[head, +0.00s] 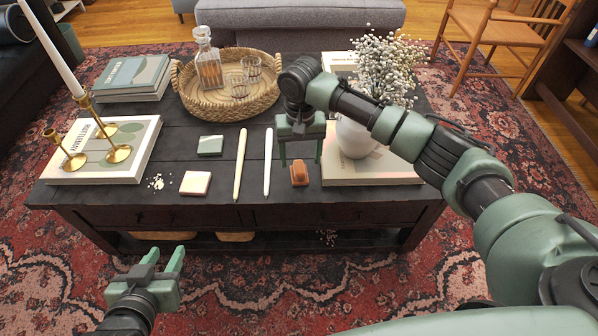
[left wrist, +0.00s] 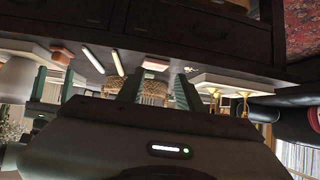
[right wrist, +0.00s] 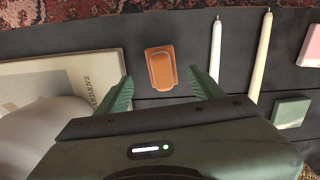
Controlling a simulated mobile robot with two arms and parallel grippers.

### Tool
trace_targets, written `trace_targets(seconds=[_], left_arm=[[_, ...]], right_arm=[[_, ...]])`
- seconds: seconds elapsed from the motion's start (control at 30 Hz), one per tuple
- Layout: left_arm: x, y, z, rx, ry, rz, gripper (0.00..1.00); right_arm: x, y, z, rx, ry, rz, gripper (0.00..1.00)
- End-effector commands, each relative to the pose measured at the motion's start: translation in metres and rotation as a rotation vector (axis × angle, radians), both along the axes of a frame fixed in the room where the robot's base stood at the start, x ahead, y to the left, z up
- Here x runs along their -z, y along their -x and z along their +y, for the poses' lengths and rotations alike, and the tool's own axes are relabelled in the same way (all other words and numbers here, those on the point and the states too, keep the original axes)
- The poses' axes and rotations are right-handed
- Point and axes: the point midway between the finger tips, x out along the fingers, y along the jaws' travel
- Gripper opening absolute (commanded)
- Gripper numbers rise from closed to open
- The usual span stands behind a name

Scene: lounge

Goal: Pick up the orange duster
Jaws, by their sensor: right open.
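The orange duster (head: 299,173) lies on the dark table near its front edge, just left of the book under the white vase. In the right wrist view the duster (right wrist: 160,69) shows whole, between and beyond the fingertips. My right gripper (head: 301,162) is open and empty, pointing down above the table with its fingers on either side of the duster's line; it also shows in the right wrist view (right wrist: 160,88). My left gripper (head: 164,258) is open and empty, low in front of the table; its fingers also show in the left wrist view (left wrist: 157,90).
Two candles, one cream (head: 240,165) and one white (head: 268,162), lie left of the duster. The white vase (head: 362,138) with flowers stands on a book (head: 385,172) close on the right. A wicker tray (head: 228,108) with a decanter and glasses stands behind. Brass candlesticks (head: 117,152) stand at left.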

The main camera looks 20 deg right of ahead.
Motion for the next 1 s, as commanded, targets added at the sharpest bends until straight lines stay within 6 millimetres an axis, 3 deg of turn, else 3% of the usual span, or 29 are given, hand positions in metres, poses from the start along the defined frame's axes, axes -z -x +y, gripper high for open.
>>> trace_targets(seconds=[0.3,0.6,0.93,1.0], left_arm=[[-0.049,-0.034,-0.016,0.02,0.071,-0.301,0.36],[-0.099,-0.046,-0.027,0.037,0.134,-0.552,0.36],[-0.107,-0.046,-0.027,0.038,0.142,-0.585,0.36],[-0.107,-0.046,-0.027,0.038,0.142,-0.585,0.36]], right_arm=[[0.025,-0.003,0.002,-0.001,0.0,-0.001,0.67],[0.047,-0.003,0.002,-0.002,-0.001,-0.001,0.67],[0.049,-0.003,0.002,-0.001,-0.001,-0.001,0.67],[0.049,-0.003,0.002,-0.001,-0.001,-0.001,0.51]])
